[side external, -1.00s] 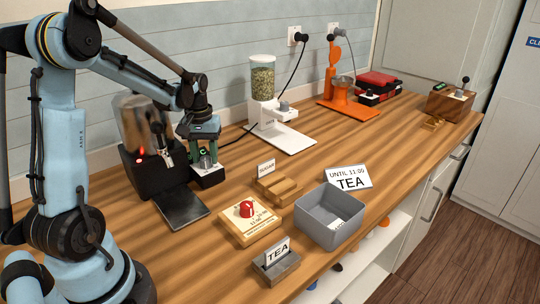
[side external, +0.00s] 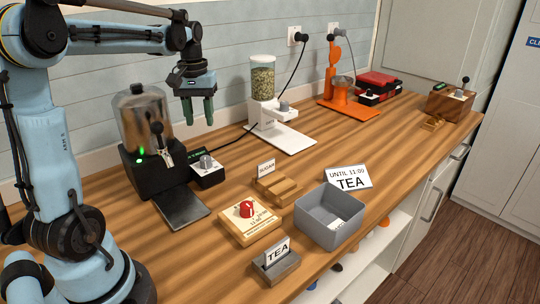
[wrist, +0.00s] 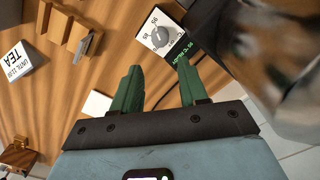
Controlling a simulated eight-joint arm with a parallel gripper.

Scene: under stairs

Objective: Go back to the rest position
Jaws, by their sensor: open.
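My gripper (side external: 197,106) hangs in the air above the counter, behind and above the small dial box (side external: 207,169). Its two green fingers are apart, with nothing between them. In the wrist view my gripper (wrist: 157,88) also shows open and empty. The dial box (wrist: 163,36) lies beyond the fingertips there, with a grey knob and a lit green display. The box stands beside the metal urn (side external: 141,115), which shows a green light. My gripper touches neither.
A TEA sign (side external: 349,177) lies behind the bin. The air around my gripper is clear.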

